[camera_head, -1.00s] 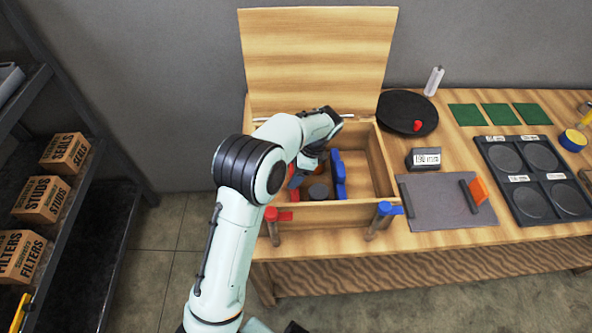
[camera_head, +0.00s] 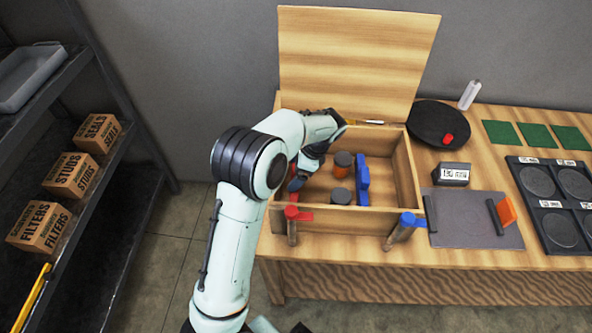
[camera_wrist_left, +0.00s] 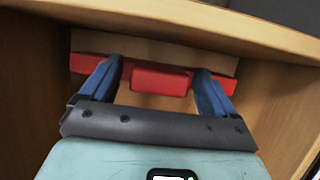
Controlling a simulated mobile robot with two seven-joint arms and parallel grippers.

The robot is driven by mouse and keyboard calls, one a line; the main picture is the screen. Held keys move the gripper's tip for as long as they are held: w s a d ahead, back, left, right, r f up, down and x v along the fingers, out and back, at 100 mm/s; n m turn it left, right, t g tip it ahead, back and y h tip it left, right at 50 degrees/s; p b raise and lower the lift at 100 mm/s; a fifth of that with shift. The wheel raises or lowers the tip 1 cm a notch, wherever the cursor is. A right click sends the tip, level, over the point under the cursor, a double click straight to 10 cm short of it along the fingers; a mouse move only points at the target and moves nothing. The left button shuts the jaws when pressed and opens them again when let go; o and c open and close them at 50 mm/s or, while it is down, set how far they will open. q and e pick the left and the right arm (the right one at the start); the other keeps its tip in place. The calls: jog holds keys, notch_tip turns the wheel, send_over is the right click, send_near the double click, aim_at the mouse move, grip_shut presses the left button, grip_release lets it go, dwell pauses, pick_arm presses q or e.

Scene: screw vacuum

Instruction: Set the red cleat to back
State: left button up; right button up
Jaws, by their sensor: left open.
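The red cleat (camera_wrist_left: 160,80) is a red bar with a raised middle block, seen in the left wrist view against a wooden wall of the box. My left gripper (camera_wrist_left: 157,88) is open, its two blue fingers on either side of the middle block. I cannot tell whether they touch it. In the head view my left gripper (camera_head: 297,182) reaches down inside the wooden box (camera_head: 408,170) at its left side, and my arm hides most of the cleat there. My right gripper is not in view.
A blue cleat (camera_head: 362,181) and two dark-capped jars (camera_head: 343,165) stand in the box right of my gripper. The raised lid (camera_head: 358,60) stands behind. A shelf with cartons (camera_head: 75,175) is at left.

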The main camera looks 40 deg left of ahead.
pick_arm(q)
jog(key=p+v, duration=0.2)
jog(key=v, duration=1.1)
jog(key=shift+r, duration=0.25)
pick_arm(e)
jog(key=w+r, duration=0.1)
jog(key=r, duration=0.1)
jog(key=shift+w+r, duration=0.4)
pick_arm(q)
jog(key=shift+c, duration=0.3)
